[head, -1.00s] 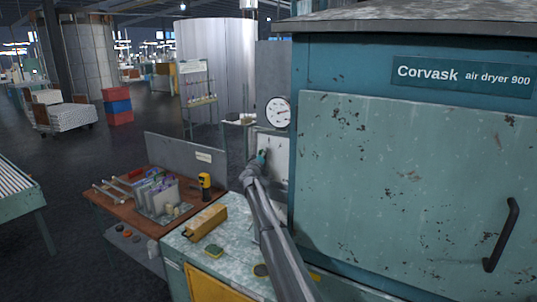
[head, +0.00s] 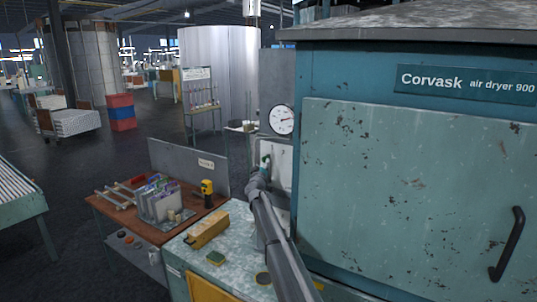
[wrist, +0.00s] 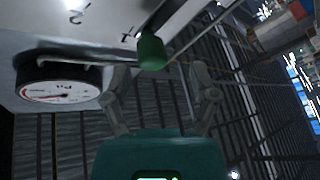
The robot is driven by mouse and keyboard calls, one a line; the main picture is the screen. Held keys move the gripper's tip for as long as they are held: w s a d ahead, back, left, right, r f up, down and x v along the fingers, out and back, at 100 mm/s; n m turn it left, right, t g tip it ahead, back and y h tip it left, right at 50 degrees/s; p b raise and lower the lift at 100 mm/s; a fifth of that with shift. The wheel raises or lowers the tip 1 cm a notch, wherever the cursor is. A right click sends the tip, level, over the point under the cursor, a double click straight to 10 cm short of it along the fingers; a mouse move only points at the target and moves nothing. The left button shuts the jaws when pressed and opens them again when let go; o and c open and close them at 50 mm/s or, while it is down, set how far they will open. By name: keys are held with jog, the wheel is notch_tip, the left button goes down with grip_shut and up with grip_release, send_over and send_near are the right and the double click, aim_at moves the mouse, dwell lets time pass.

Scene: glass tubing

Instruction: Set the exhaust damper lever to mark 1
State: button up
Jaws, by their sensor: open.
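The damper lever's green knob (wrist: 152,52) shows in the wrist view, in front of a pale plate (wrist: 32,20). The plate carries a mark 2 and another mark close to the knob, too blurred to read surely. My gripper (wrist: 160,72) is open, one finger on each side of the knob and apparently not pressing on it. The lever's shaft is mostly hidden behind the knob.
A round gauge (head: 282,120) is above the panel; it also shows in the wrist view (wrist: 60,90), left of my fingers. The big teal dryer (head: 400,190) fills the right.

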jog(key=s+d+f+g+y+b, duration=0.1)
jog(key=s+f+g+y+b, duration=0.35)
jog(key=s+f, duration=0.85)
jog(key=s+d+f+g+y+b, duration=0.1)
jog(key=s+f+g+y+b, duration=0.35)
jog(key=s+f, duration=0.8)
jog(key=s+d+f+m+g+h+b, duration=0.2)
jog(key=s+d+f+g+b, duration=0.1)
jog(key=s, duration=0.9)
jog(key=s+d+f+m+g+h+b, duration=0.2)
jog(key=s+d+f, duration=0.6)
jog(key=s, duration=0.4)
jog(key=s+d+f+m+g+h+b, duration=0.2)
jog(key=s+d+f+g+b, duration=0.3)
jog(key=s, duration=0.7)
jog(key=shift+s+d+f+g, duration=0.35)
jog(key=shift+d+f+g, duration=0.1)
jog(key=shift+d+g, duration=0.35)
jog(key=shift+c, duration=1.3)
